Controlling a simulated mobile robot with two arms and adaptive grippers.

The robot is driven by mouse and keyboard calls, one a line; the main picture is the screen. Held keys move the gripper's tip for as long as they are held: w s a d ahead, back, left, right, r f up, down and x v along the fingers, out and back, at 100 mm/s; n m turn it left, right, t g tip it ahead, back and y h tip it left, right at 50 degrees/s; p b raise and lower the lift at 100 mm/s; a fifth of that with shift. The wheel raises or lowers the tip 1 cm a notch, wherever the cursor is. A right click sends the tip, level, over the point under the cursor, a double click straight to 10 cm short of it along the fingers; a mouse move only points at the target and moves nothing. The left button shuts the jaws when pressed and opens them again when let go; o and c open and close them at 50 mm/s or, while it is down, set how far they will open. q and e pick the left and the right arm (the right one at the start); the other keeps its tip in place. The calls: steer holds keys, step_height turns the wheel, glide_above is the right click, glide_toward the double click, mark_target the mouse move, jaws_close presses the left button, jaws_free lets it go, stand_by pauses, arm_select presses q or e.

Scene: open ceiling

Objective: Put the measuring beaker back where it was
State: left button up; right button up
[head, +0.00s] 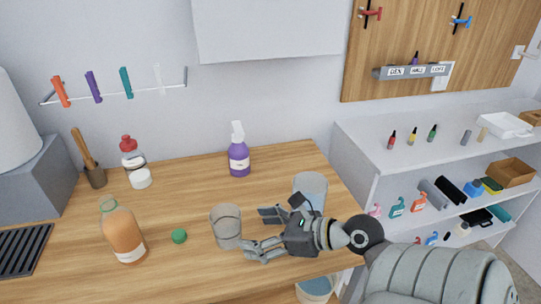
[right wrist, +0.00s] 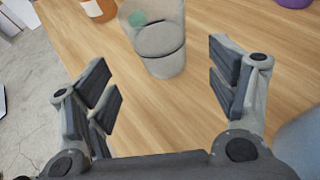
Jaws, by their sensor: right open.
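A clear, empty-looking beaker (head: 226,228) stands upright on the wooden table, left of my right gripper (head: 257,231). The gripper is open, its fingers pointing at this beaker but not around it. In the right wrist view the beaker (right wrist: 160,45) stands ahead of the gap between the fingers. A second clear vessel with a bluish tint (head: 311,184) stands behind the gripper, its lower part partly hidden by it. I cannot tell from any markings which is the measuring beaker. My left gripper is not in view.
A green cap (head: 179,236) and an orange bottle (head: 124,236) stand left of the clear beaker. A purple spray bottle (head: 239,158) is at the back. A white shelf unit (head: 375,150) is at the right. The table between the cap and spray bottle is clear.

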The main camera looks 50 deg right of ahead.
steer(key=shift+v, duration=1.55)
